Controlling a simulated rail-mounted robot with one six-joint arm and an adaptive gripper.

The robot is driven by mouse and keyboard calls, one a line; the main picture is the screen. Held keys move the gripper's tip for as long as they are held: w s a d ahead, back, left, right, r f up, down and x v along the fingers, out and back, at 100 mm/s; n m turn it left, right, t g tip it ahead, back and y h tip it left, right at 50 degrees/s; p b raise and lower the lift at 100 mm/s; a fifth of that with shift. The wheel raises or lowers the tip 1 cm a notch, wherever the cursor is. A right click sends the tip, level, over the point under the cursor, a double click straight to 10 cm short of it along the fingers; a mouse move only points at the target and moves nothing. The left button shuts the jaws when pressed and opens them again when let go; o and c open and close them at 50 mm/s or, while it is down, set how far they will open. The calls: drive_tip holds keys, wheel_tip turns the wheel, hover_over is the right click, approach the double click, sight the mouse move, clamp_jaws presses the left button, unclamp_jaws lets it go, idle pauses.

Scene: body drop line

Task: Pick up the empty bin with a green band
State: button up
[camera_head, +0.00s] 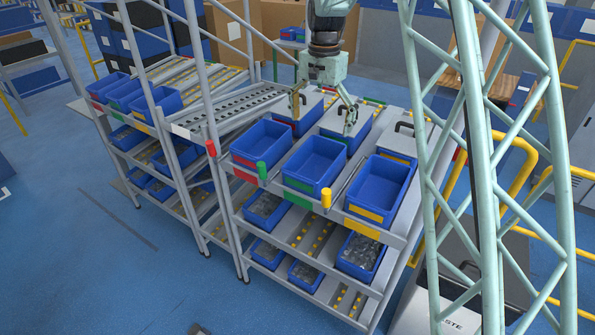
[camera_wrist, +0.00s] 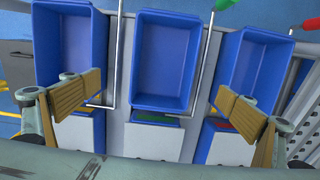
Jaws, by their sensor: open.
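The empty blue bin with a green band (camera_head: 314,160) is the middle one in the front of the upper shelf. Its inside is bare, and the green band (camera_head: 298,186) is on its front face. In the wrist view the middle empty bin (camera_wrist: 168,60) lies centrally ahead, between and beyond my fingers. My gripper (camera_head: 323,108) points down behind this bin, near the lidded middle bin. It is open and empty, with its fingers spread wide in the wrist view (camera_wrist: 160,95). The gripper appears apart from the bins.
Empty blue bins with a red band (camera_head: 262,143) and a yellow band (camera_head: 380,188) flank it closely. Lidded bins with handles (camera_head: 398,140) stand behind. Thin metal rods (camera_wrist: 206,55) run between the lanes. Filled bins (camera_head: 361,254) sit on the lower shelf. A lattice column (camera_head: 490,150) rises at right.

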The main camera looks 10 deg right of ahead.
drive_tip(key=shift+a+f, duration=0.15)
drive_tip(key=shift+a, duration=0.2)
drive_tip(key=shift+f, duration=0.1)
wheel_tip(320, 180, down, 8)
drive_tip(key=shift+f, duration=0.2)
idle(0.5)
idle(0.3)
hover_over(315, 175)
drive_tip(key=shift+f, duration=2.6)
drive_tip(key=shift+c, duration=0.4)
drive_tip(key=c, duration=0.9)
